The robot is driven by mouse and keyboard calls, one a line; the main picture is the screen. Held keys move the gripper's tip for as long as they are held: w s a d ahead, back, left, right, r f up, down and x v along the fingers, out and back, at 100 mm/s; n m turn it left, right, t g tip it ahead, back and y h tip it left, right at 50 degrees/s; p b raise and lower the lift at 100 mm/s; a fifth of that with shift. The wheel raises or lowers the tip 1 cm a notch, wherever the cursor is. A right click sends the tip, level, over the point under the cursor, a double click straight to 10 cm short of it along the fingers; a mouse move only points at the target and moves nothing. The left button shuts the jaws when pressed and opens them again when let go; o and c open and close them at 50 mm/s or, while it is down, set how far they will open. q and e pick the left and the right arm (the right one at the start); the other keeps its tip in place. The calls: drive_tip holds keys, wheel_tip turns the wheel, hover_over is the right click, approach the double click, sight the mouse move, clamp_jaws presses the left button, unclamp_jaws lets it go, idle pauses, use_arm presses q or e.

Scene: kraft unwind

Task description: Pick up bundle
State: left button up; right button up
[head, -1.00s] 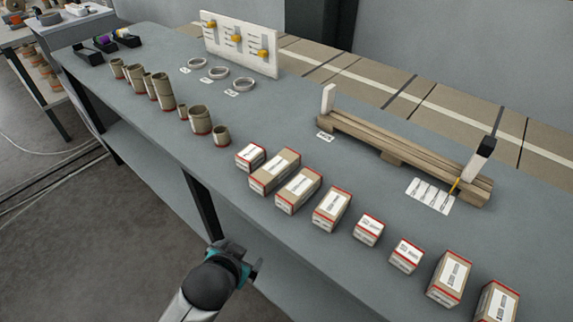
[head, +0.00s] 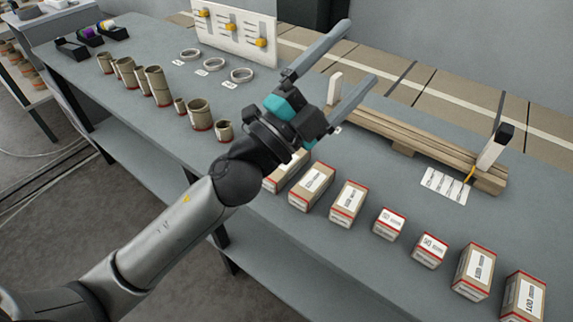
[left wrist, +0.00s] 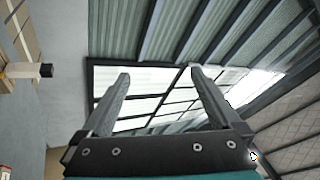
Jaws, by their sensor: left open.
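No single thing is clearly marked as the bundle. A long stack of wooden slats (head: 425,143) lies at the back right of the grey table, with a white upright at each end and a yellow piece near its right end. Rows of labelled kraft boxes (head: 347,203) and kraft tubes (head: 158,87) stand along the front. My left gripper (head: 361,50) is open and empty, raised above the table, its fingers pointing to the upper right. In the left wrist view its two fingers (left wrist: 158,74) stand apart with nothing between them. My right gripper is out of view.
A white board with yellow knobs (head: 233,35) stands at the back, with several rings (head: 242,76) before it. Black holders (head: 72,49) sit at the far left. A white label card (head: 444,186) lies before the slats.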

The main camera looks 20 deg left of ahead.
use_arm(q)
drive_tip(key=s+d+m+g+h, duration=0.3)
drive_tip(key=d+m+g+h, duration=0.3)
drive_tip(key=m+g, duration=0.3)
drive_tip(key=m+g+y, duration=0.6)
drive_tip(key=m+y, duration=0.4)
drive_tip(key=y, duration=0.8)
approach(286, 166)
drive_tip(key=w+f, duration=0.1)
drive_tip(key=w+f+b, duration=0.1)
drive_tip(key=f, duration=0.1)
drive_tip(key=w+f, duration=0.1)
drive_tip(key=shift+w+a+f, duration=0.3)
drive_tip(key=shift+a+f, duration=0.05)
drive_tip(key=shift+f, duration=0.05)
drive_tip(key=x, duration=0.2)
drive_tip(key=b+x, duration=0.1)
drive_tip(key=x, duration=0.1)
drive_tip(key=shift+s+d, duration=0.1)
drive_tip(key=shift+d, duration=0.3)
drive_tip(key=shift+w+f, duration=0.2)
drive_tip(key=shift+f, duration=0.3)
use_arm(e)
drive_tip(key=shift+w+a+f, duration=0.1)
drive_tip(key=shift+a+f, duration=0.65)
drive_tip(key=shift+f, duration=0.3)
